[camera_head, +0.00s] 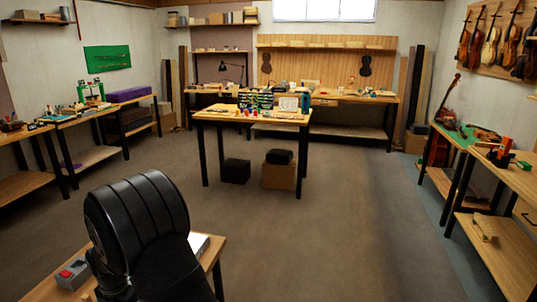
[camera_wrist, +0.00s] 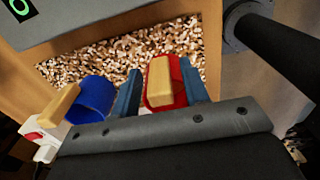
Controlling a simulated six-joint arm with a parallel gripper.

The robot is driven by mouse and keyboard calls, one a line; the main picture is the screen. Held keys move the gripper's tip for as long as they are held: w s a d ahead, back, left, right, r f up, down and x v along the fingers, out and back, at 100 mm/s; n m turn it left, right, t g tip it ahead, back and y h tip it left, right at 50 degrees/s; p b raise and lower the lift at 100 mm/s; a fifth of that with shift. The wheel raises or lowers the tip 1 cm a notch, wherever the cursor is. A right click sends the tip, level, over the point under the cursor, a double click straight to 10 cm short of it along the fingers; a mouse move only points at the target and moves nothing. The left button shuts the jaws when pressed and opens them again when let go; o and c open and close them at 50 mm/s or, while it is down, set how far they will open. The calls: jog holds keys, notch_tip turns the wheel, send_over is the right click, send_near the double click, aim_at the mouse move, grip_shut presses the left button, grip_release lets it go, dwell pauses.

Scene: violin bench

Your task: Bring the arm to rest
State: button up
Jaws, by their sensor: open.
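My gripper (camera_wrist: 158,68) shows in the wrist view, with two blue fingers set well apart. It is open. A red piece with a pale yellow wooden block (camera_wrist: 160,82) shows in the gap between the fingers; I cannot tell whether it touches either one. A blue rounded piece (camera_wrist: 94,98) with a wooden handle (camera_wrist: 60,104) lies left of the left finger. In the head view my black arm fills the lower left, and my gripper is not visible there.
In the wrist view, wood chips (camera_wrist: 125,58) lie behind the fingers in a wooden-sided box, with a grey panel (camera_wrist: 85,18) above. In the head view, a central table (camera_head: 222,115) holds small items, benches line the walls, and the brown floor (camera_head: 330,240) between is clear.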

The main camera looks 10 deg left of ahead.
jog(key=shift+r, duration=1.55)
jog(key=shift+o, duration=0.2)
